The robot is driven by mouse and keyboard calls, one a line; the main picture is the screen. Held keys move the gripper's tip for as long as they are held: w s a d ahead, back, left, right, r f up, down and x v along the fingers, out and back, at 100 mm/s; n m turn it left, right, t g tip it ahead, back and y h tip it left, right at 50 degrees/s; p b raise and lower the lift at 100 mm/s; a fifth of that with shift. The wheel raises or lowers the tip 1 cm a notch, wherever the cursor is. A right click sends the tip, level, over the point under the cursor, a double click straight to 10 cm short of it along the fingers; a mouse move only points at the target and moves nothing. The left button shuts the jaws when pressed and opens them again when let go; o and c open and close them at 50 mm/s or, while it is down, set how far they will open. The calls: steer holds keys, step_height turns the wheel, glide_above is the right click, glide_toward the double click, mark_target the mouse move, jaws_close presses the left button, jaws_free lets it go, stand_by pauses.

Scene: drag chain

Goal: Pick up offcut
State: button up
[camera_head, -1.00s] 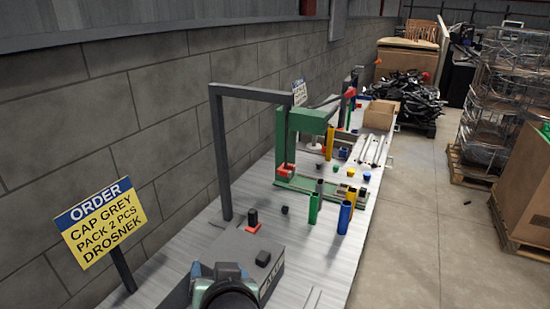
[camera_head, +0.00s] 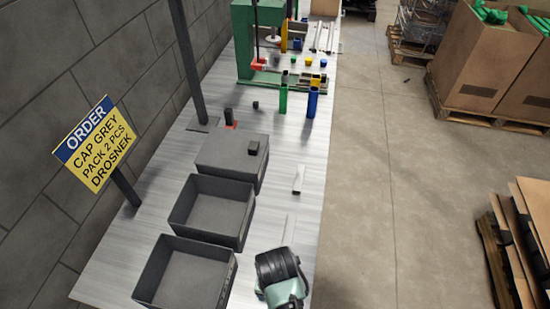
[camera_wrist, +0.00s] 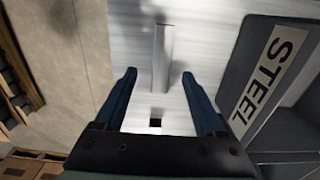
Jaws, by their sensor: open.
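Two short pale metal profile pieces, which look like offcuts, lie on the table. One (camera_head: 298,178) lies beside the grey bins and has a dark end. The other (camera_head: 288,230) lies nearer, just beyond my arm's end and partly hidden by it. In the wrist view a pale profile (camera_wrist: 162,50) lies on the table ahead of and between my fingertips. A small dark square opening shows lower down between the fingers. My gripper (camera_wrist: 158,75) is open with nothing between its jaws. In the head view my wrist hides the fingers.
A bin labelled STEEL (camera_wrist: 270,75) is close by my right finger. An order sign (camera_head: 95,145) stands at the left.

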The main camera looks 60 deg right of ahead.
steer(key=shift+w+f, duration=0.1)
steer(key=shift+f, duration=2.5)
jaws_close()
